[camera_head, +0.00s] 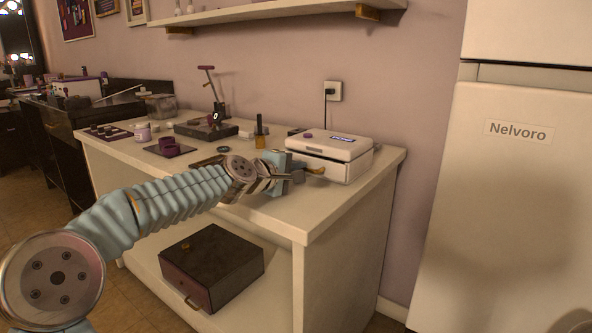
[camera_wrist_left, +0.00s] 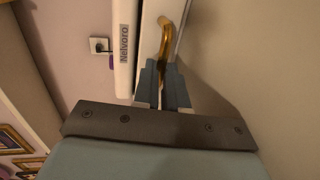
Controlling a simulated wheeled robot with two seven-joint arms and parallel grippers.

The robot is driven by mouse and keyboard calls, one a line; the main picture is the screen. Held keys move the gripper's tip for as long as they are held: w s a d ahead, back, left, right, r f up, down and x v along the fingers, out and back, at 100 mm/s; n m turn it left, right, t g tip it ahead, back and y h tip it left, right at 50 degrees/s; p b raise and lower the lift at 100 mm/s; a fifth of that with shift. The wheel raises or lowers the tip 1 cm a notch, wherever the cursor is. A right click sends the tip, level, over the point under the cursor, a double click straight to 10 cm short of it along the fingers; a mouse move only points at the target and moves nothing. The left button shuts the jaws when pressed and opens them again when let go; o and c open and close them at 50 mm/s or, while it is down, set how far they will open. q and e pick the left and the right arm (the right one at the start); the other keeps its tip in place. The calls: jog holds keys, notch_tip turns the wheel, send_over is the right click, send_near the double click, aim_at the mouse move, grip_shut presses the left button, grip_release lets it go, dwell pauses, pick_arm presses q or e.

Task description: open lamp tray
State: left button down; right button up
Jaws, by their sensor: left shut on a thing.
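The nail lamp (camera_head: 352,149) is a white box with a purple button and a lit display, near the right end of the dressing table. Its tray (camera_head: 327,168) is the lower front part, with a curved gold handle (camera_head: 316,171). My left gripper (camera_head: 297,176) is at the lamp's front, shut on the handle. In the left wrist view the handle (camera_wrist_left: 166,38) runs down between the fingers (camera_wrist_left: 162,85), beside the white front lettered "Nelvoro". I see no clear gap between tray and lamp body; the gripper hides part of the front. My right gripper is not in view.
The white table (camera_head: 345,205) has free room along its front right edge. A dark bottle (camera_head: 260,133) stands left of the lamp, and a purple stand (camera_head: 213,105) is farther left. A brown box (camera_head: 212,265) sits on the lower shelf. A white fridge (camera_head: 505,200) is at right.

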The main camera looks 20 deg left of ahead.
aim_at(263, 203)
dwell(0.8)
pick_arm(q)
jog(key=shift+s+f, duration=0.1)
jog(key=shift+f, duration=0.05)
jog(key=s+b, duration=0.1)
jog(key=s+a+b, duration=0.1)
jog(key=b, duration=0.1)
jog(key=s+b, duration=0.2)
jog(key=shift+a+f, duration=0.3)
jog(key=shift+f, duration=0.05)
jog(key=b+v, duration=0.1)
jog(key=v, duration=0.1)
jog(key=b+v, duration=0.2)
jog(key=f+b+v, duration=0.1)
jog(key=b+v, duration=0.1)
jog(key=shift+s+a+r, duration=0.1)
jog(key=shift+s+a, duration=0.05)
jog(key=shift+s, duration=0.3)
jog(key=shift+s+a+r, duration=0.1)
jog(key=shift+s, duration=0.25)
jog(key=shift+r, duration=0.15)
jog(key=c, duration=1.2)
grip_release()
jog(key=shift+w, duration=0.1)
